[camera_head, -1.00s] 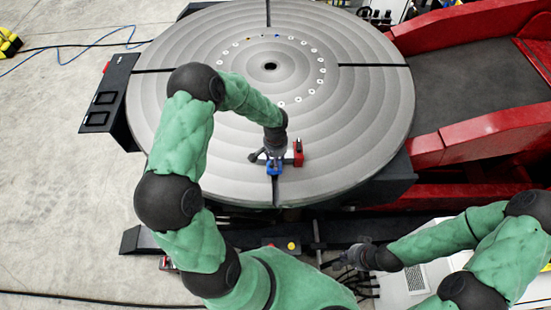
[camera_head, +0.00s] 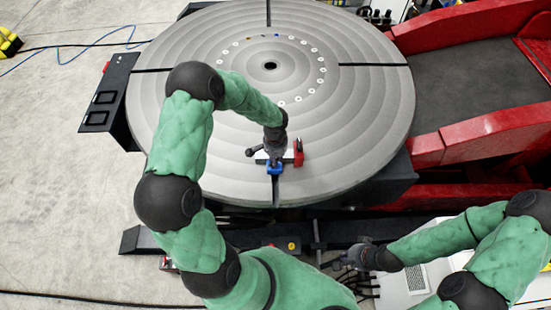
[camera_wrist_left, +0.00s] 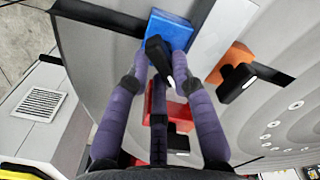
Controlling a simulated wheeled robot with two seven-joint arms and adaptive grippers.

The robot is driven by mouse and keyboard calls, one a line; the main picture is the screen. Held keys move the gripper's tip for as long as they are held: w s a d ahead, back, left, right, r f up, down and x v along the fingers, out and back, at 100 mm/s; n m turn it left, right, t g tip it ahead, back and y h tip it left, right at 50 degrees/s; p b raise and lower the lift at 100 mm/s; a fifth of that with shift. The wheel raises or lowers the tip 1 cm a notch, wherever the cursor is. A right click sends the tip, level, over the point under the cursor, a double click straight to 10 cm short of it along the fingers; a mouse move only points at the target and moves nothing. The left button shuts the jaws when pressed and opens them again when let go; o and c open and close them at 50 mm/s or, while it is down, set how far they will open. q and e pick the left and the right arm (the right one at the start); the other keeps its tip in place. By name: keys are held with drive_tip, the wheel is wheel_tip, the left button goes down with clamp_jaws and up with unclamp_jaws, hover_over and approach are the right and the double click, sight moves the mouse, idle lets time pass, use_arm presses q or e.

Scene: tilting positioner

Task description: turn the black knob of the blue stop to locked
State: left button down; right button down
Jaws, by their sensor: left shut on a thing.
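The blue stop (camera_head: 275,168) sits near the front edge of the round grey table, and it also shows at the top of the left wrist view (camera_wrist_left: 172,28). Its black knob (camera_wrist_left: 157,58) has a white mark at one end. My left gripper (camera_head: 274,150) is low over the stop. The gripper hides the knob in the head view. My right gripper (camera_head: 352,259) is off the table at lower right, its fingers too small to read.
A red stop (camera_head: 298,153) stands close to the right of my left gripper. An orange stop (camera_wrist_left: 230,62) with its own black knob (camera_wrist_left: 240,82) is close by in the wrist view. The round table (camera_head: 215,150) is otherwise largely clear. Red machine arms (camera_head: 480,140) stand at right.

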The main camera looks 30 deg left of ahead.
use_arm(q)
drive_tip(key=m, duration=0.4)
drive_tip(key=shift+s+m, duration=0.1)
drive_tip(key=shift+m, duration=0.2)
drive_tip(key=shift+a+m+p, duration=0.15)
drive_tip(key=shift+m+p, duration=0.3)
drive_tip(key=shift+m, duration=1.85)
drive_tip(key=c, duration=1)
unclamp_jaws()
drive_tip(key=shift+c, duration=0.2)
wheel_tip(320, 180, up, 12)
